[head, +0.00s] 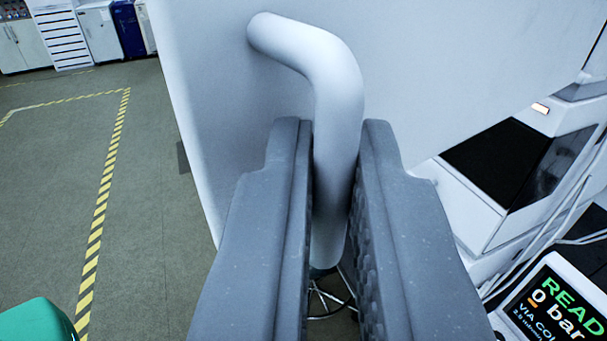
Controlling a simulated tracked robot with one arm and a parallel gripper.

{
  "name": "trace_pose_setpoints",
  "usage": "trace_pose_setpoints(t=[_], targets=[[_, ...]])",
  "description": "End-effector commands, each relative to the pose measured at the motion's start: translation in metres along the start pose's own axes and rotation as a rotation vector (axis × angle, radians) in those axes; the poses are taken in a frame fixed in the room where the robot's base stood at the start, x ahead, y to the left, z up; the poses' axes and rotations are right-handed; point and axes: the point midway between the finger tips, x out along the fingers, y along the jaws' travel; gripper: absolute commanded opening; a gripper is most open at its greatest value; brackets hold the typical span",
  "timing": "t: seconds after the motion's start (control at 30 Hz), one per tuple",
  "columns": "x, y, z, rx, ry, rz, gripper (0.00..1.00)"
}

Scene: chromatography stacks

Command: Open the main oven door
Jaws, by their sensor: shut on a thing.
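The oven door (235,105) is a large white panel that fills the upper middle of the head view. Its white bent handle (337,95) comes out of the panel at the top and runs down between my fingers. My gripper (336,135) is shut on the handle, with one grey finger on each side of the bar. The handle's lower end is partly hidden between the fingers. The door's left edge shows with floor beyond it.
White instruments (470,195) with cables stand close on the right, with a lit display (560,305) at lower right. A green object (38,322) is at lower left. Open floor (50,190) with yellow-black tape lies left. Cabinets (22,45) line the back.

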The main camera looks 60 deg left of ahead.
Motion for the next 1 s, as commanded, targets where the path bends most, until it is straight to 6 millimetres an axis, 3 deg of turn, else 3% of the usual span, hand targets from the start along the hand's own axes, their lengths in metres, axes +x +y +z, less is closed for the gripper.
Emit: trace_pose_setpoints(t=[0.07, 0.1, 0.17, 0.77, 1.0], targets=[[0.004, 0.002, 0.007, 0.011, -0.010, -0.001, 0.00], [0.004, 0.002, 0.007, 0.011, -0.010, -0.001, 0.20], [0.003, 0.002, 0.006, 0.010, -0.009, -0.002, 0.30], [0.000, 0.000, 0.002, 0.003, -0.004, 0.000, 0.30], [-0.012, 0.002, 0.002, 0.004, -0.003, 0.005, 0.30]])
